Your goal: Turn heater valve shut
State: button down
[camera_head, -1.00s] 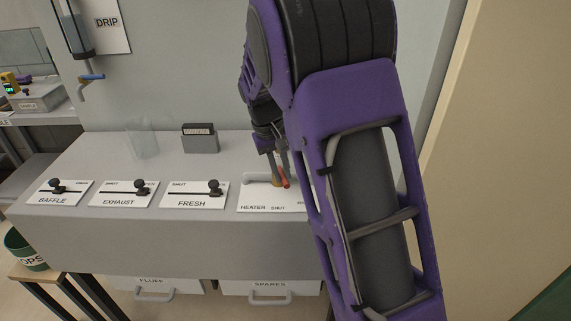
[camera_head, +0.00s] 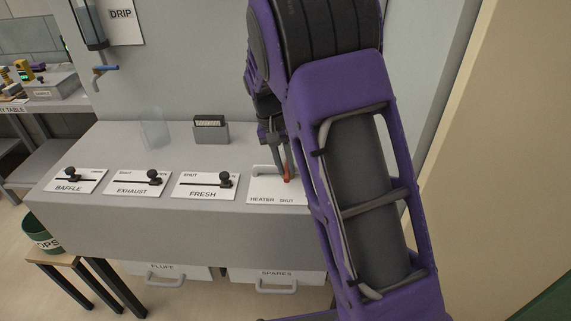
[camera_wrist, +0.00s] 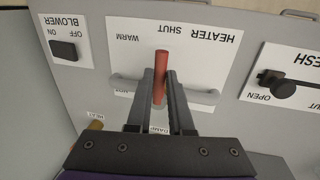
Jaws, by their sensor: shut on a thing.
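The heater valve's red lever (camera_wrist: 160,78) stands out from a white plate (camera_wrist: 190,28) marked HEATER, SHUT and WARM. My gripper (camera_wrist: 160,88) is shut on this lever, one finger on each side. In the wrist view the lever's free end points up the picture, close to the SHUT word and a little toward WARM. A grey pipe (camera_wrist: 205,103) runs out on both sides of the valve. In the head view the lever (camera_head: 287,173) shows as a small red-orange piece at my fingers, and my arm hides the plate's right part.
Sliders marked FRESH (camera_head: 205,187), EXHAUST (camera_head: 136,184) and BAFFLE (camera_head: 75,181) line the bench left of the heater plate. A dark BLOWER switch (camera_wrist: 64,50) lies on the plate's other side.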

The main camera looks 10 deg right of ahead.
jog(key=c, duration=0.8)
grip_release()
jog(key=shift+r, duration=0.15)
jog(key=a+r, duration=0.1)
jog(key=r, duration=0.4)
jog(key=a+r+p, duration=0.1)
jog(key=r, duration=0.5)
jog(key=a+r+p, duration=0.1)
jog(key=r, duration=0.5)
jog(key=shift+w+a, duration=0.2)
jog(key=shift+w, duration=0.2)
